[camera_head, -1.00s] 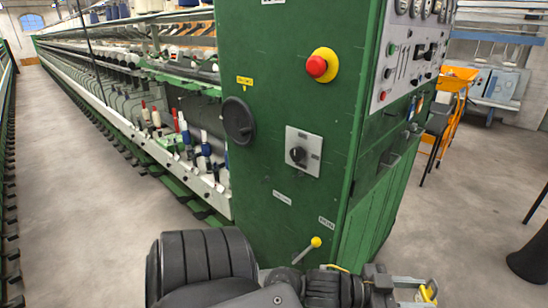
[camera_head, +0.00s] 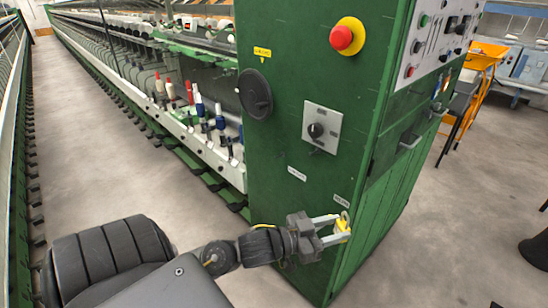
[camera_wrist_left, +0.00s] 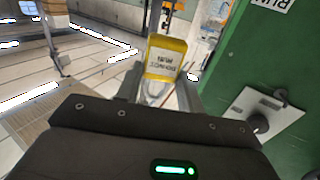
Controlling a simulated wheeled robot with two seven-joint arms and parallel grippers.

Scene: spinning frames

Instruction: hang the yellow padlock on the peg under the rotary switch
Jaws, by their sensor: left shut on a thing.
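The yellow padlock (camera_head: 343,226) is between the fingertips of my left gripper (camera_head: 340,229), which is shut on it. In the left wrist view the padlock (camera_wrist_left: 166,60) shows its printed yellow body between the fingers (camera_wrist_left: 160,92). The padlock is in front of the lower right part of the green cabinet (camera_head: 300,225); I cannot tell whether it touches it. The rotary switch (camera_head: 316,130) is on a grey plate, above and left of the padlock; it also shows in the left wrist view (camera_wrist_left: 259,123). My right gripper is not in view.
A red emergency button (camera_head: 341,37) on a yellow base and a black round knob (camera_head: 255,93) stand out from the cabinet. A long row of spindles (camera_head: 190,110) runs away to the left. The aisle floor (camera_head: 95,150) is clear.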

